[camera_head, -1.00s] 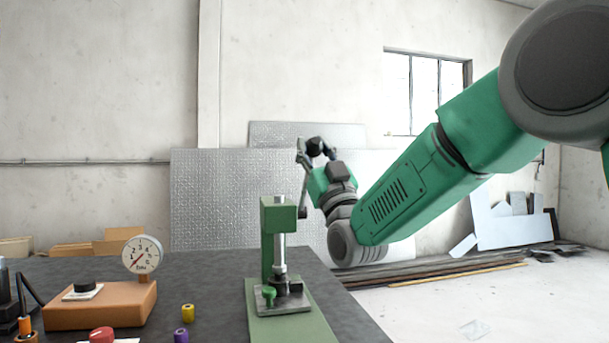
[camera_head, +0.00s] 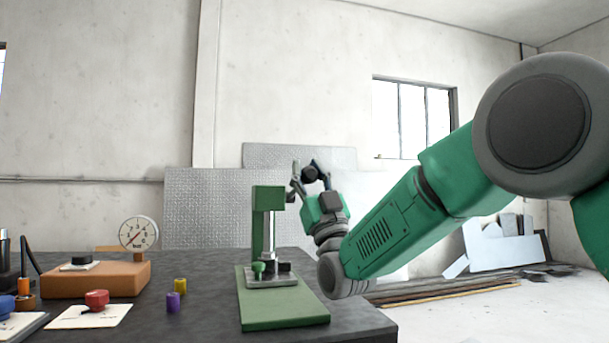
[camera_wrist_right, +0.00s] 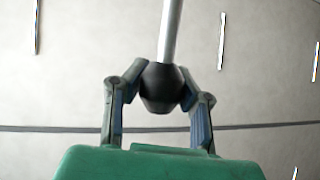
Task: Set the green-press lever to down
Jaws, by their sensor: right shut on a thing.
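The green press (camera_head: 266,222) stands on a green base plate (camera_head: 285,312) at the right part of the dark table. Its lever ends in a black knob (camera_head: 309,173), up and to the right of the press head. My right gripper (camera_head: 310,176) is shut on this knob. In the right wrist view the knob (camera_wrist_right: 161,88) sits between the two fingers, with the grey lever rod (camera_wrist_right: 171,30) running up from it. In the head view the rod is mostly hidden by the gripper, so its exact angle is hard to tell. My left gripper is out of view.
An orange box (camera_head: 97,279) with a dial gauge (camera_head: 138,233) stands left on the table (camera_head: 205,318). A red knob (camera_head: 97,298) on a white plate, a yellow cylinder (camera_head: 180,285) and a purple one (camera_head: 173,302) lie nearer the press. Air right of the press holds my arm.

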